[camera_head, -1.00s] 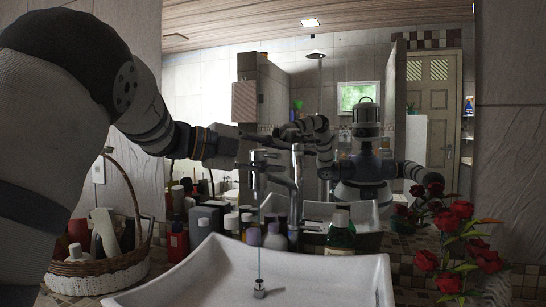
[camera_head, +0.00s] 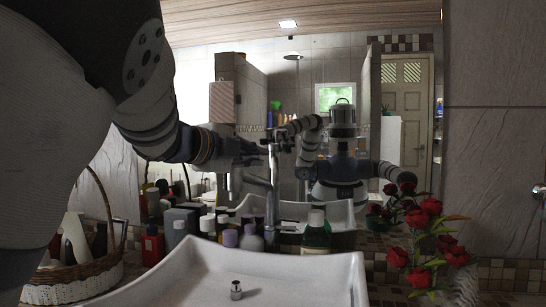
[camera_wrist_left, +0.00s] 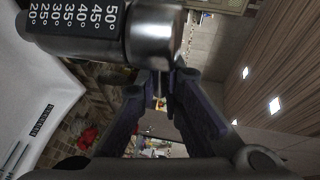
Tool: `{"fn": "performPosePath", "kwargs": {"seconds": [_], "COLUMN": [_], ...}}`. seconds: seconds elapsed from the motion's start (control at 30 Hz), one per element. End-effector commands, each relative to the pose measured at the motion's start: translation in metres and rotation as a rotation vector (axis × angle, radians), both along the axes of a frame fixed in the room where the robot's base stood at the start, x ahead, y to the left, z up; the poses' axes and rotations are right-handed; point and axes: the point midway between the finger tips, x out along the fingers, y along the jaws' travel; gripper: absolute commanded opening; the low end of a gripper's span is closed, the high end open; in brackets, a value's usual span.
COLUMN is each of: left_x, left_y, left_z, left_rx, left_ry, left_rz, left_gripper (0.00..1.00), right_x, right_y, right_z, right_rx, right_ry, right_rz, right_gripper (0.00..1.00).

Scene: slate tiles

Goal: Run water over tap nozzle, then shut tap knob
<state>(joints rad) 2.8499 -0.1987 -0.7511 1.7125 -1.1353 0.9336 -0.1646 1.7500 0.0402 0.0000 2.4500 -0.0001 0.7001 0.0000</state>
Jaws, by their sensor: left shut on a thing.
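My left gripper (camera_head: 245,152) reaches in from the left over the sink at the tap. In the left wrist view its two dark fingers (camera_wrist_left: 164,88) come together just below a chrome tap body (camera_wrist_left: 150,35) marked with a number scale. The fingers are shut on the tap knob, which they mostly hide. The tap nozzle is hard to make out behind the gripper in the head view. No water stream shows above the white sink (camera_head: 335,280) and its metal drain plug (camera_head: 236,290). My right gripper is not directly in view.
A mirror behind the sink reflects my body and the tap. Several bottles, including a green one (camera_head: 317,232), stand behind the basin. A wicker basket (camera_head: 85,278) is at the left and red roses (camera_head: 430,207) are at the right.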

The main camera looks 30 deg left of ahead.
Motion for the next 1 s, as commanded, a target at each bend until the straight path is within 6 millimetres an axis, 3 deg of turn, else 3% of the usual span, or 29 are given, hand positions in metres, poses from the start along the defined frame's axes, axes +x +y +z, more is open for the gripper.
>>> {"fn": "performPosePath", "kwargs": {"seconds": [0.03, 0.1, 0.17, 0.53, 0.8, 1.0], "left_x": [0.0, 0.0, 0.0, -0.007, -0.073, -0.109], "left_y": [0.002, 0.003, 0.003, 0.003, 0.014, 0.02], "left_z": [-0.001, -0.001, -0.001, 0.002, 0.013, 0.02], "left_rx": [0.0, 0.0, 0.0, 0.0, 0.005, 0.001], "left_ry": [0.002, 0.002, 0.001, -0.002, 0.001, 0.001], "left_rz": [0.006, 0.006, 0.006, 0.003, 0.007, 0.006], "left_gripper": [0.0, 0.19, 0.29, 0.29, 0.29, 0.29], "right_x": [0.0, 0.0, 0.0, 0.0, 0.0, 0.0], "right_y": [0.0, 0.0, 0.0, 0.0, 0.0, 0.0], "right_z": [0.0, 0.0, 0.0, 0.0, 0.0, 0.0], "right_rx": [0.0, 0.0, 0.0, 0.0, 0.0, 0.0], "right_ry": [0.001, 0.001, 0.001, 0.0, 0.0, 0.0], "right_rz": [0.0, 0.0, 0.0, 0.0, 0.0, 0.0], "right_gripper": [0.68, 0.68, 0.68, 0.68, 0.68, 0.68]}}
